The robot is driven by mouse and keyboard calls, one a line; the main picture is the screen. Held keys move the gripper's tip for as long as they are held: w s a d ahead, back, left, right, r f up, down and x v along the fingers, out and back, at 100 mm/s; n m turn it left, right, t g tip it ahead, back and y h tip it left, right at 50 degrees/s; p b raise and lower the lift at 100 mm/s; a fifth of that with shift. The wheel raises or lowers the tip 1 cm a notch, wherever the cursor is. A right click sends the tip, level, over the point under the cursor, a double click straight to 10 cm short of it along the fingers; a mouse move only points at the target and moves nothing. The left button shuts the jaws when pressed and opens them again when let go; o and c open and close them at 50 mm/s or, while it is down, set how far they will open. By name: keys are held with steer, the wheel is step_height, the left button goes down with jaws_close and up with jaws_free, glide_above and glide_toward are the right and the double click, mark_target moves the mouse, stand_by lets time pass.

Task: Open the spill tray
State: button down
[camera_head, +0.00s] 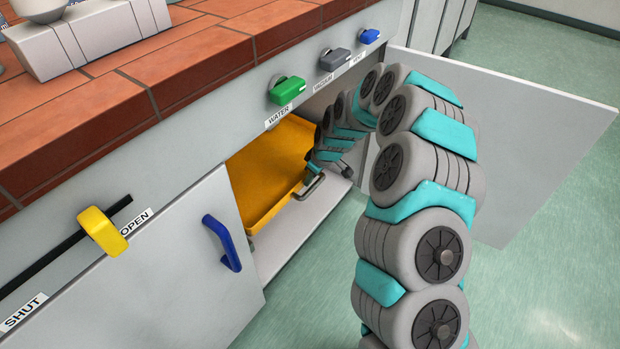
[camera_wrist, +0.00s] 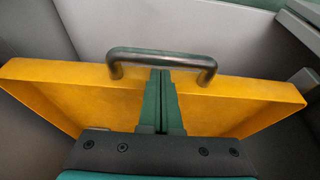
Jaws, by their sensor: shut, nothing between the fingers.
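The spill tray (camera_head: 262,172) is yellow and sits low inside the cabinet under the bench. It also shows in the wrist view (camera_wrist: 75,98). Its grey metal bar handle (camera_head: 309,187) is on its front, and the handle arches across the wrist view (camera_wrist: 160,55). My gripper (camera_wrist: 160,75) is shut and empty. Its fingertips reach up to the handle bar at its middle; I cannot tell whether they touch it. In the head view my gripper (camera_head: 328,163) is close above the handle, partly hidden by my arm.
A white cabinet door (camera_head: 520,130) stands wide open on the right. A left door (camera_head: 160,275) has a blue handle (camera_head: 220,243). Green, grey and blue valve knobs line the bench front, above the opening. A yellow slider (camera_head: 102,231) sits by the OPEN label. Floor at right is clear.

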steer(key=shift+s+d, duration=0.1)
steer(key=s+d+b, duration=0.8)
steer(key=s+d, duration=0.8)
steer(key=d, duration=0.5)
steer(key=shift+s, duration=0.2)
steer(key=shift+r, duration=0.15)
